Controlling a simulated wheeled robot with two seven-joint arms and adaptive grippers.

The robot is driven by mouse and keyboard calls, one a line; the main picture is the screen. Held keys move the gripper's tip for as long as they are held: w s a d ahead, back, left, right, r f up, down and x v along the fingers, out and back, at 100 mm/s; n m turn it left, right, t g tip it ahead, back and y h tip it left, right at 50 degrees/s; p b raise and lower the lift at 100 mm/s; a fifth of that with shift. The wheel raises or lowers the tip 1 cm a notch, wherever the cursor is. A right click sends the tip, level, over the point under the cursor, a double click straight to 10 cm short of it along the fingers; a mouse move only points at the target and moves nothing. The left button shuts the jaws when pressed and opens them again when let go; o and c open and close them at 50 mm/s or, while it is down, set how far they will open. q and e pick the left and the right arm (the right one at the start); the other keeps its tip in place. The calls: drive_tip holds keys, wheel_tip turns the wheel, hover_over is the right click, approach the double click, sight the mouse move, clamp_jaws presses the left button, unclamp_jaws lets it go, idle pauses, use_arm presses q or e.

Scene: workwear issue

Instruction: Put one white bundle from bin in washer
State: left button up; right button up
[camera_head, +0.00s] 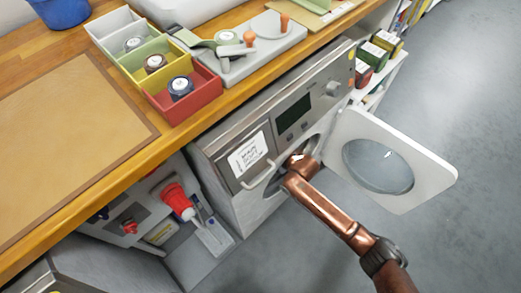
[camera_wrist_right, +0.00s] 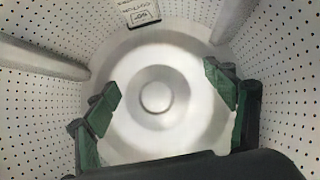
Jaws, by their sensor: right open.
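In the right wrist view my right gripper (camera_wrist_right: 162,85) is inside the perforated drum (camera_wrist_right: 50,105). Its green-padded fingers are spread apart with nothing between them, facing the drum's round back hub (camera_wrist_right: 155,97). I cannot make out a white bundle in either view. My left gripper is not in view.
Pale ribs (camera_wrist_right: 40,55) stick out from the drum wall. Small boxes (camera_head: 372,55) sit on a shelf behind the door. Open floor lies right.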

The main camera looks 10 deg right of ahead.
drive_tip(key=shift+f, duration=0.1)
drive_tip(key=shift+s+d, duration=0.1)
drive_tip(key=s+d, duration=0.7)
drive_tip(key=s, duration=0.3)
drive_tip(key=shift+d+r, duration=0.4)
drive_tip(key=shift+d, duration=0.1)
